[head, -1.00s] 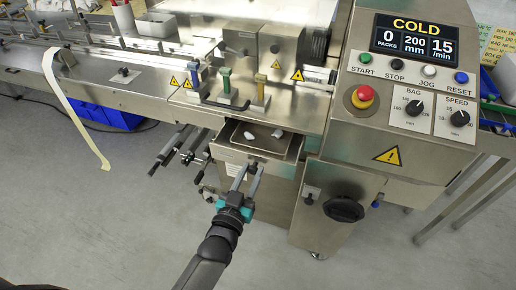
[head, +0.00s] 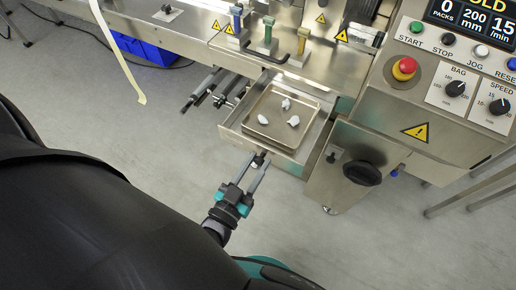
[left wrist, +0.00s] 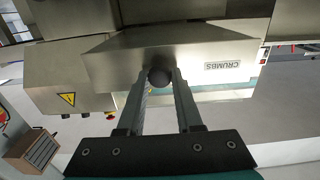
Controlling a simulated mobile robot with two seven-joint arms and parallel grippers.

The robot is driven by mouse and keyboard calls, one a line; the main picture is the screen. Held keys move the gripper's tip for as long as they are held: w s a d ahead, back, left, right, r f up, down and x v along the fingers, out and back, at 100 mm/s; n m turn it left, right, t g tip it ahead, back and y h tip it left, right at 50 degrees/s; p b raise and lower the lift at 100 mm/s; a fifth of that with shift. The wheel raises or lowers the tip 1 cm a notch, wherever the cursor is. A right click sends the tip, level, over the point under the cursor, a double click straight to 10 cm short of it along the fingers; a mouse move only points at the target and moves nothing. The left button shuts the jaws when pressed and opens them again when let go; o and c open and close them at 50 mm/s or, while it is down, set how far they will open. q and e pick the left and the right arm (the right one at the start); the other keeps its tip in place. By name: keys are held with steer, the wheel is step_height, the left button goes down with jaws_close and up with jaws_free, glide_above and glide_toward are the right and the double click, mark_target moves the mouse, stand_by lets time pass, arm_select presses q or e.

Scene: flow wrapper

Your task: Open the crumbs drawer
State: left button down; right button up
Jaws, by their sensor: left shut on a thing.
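The crumbs drawer (head: 262,153) is pulled out from the machine's front, below the bench. A metal tray in it (head: 304,145) holds a few pale crumpled pieces (head: 285,103). In the left wrist view the drawer front (left wrist: 110,58) carries a CRUMBS label (left wrist: 229,65) and a round dark knob (left wrist: 159,77). My left gripper (head: 258,168) is shut on the knob, with one finger on each side; it also shows in the left wrist view (left wrist: 160,88). My right gripper is not in view.
The control box with the red stop button (head: 404,68) stands right of the drawer, above a panel with a black handle (head: 362,173). Dark rods (head: 203,90) stick out left of the drawer. The floor in front is clear.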

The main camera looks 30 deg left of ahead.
arm_select(q)
steer(key=c, duration=0.6)
jaws_free()
steer(key=s, duration=1.5)
steer(key=shift+a, duration=0.25)
steer(key=shift+s, duration=0.1)
